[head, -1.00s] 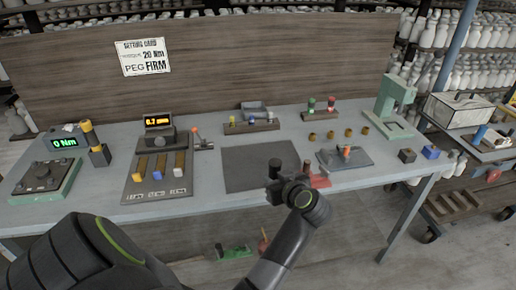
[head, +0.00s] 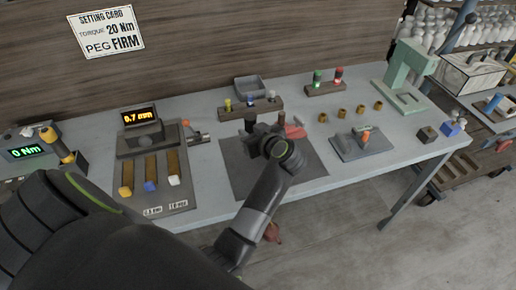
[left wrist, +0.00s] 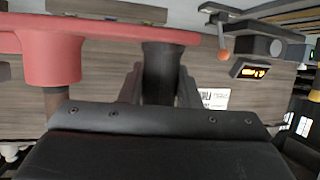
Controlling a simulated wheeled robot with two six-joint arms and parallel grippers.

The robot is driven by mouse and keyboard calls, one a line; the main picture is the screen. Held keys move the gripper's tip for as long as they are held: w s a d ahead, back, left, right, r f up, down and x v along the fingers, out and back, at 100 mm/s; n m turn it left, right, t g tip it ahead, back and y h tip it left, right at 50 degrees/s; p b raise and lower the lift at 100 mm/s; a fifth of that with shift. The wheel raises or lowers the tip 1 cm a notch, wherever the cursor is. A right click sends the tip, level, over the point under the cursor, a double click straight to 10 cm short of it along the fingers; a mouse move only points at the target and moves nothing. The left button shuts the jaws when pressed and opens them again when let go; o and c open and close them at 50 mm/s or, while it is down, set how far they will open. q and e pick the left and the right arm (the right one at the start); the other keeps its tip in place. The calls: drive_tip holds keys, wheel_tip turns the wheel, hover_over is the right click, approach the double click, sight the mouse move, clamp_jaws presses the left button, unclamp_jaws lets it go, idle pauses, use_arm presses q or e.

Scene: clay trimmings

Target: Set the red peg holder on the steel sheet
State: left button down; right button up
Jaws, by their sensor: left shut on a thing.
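The red peg holder (head: 295,131) shows in the head view as a small red part behind and right of my left gripper (head: 266,133). In the left wrist view the holder (left wrist: 52,50) is large, with a flat red bar and a round red socket. My left gripper is shut on it by what looks like a dark post (left wrist: 160,70) under the bar. The dark steel sheet (head: 300,172) lies flat mid-table. My gripper is over its back part and hides some of it. I cannot tell whether the holder touches the sheet. My right gripper is not in view.
A gauge stand with wooden slots (head: 150,192) is left of the sheet. A rack with coloured pegs (head: 240,112) is behind it. A grey plate with an orange-tipped part (head: 350,148) and several brass bushings (head: 342,113) are right. A green press (head: 405,75) stands at the back right.

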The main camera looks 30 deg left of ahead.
use_arm(q)
wheel_tip(320, 180, down, 4)
drive_tip(key=shift+d+r, duration=0.1)
drive_tip(key=shift+f, duration=2)
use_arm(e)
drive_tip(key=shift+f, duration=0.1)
use_arm(q)
drive_tip(key=c, duration=1.1)
unclamp_jaws()
drive_tip(key=shift+s+f, duration=0.1)
drive_tip(key=shift+f, duration=0.05)
drive_tip(key=shift+o, duration=0.2)
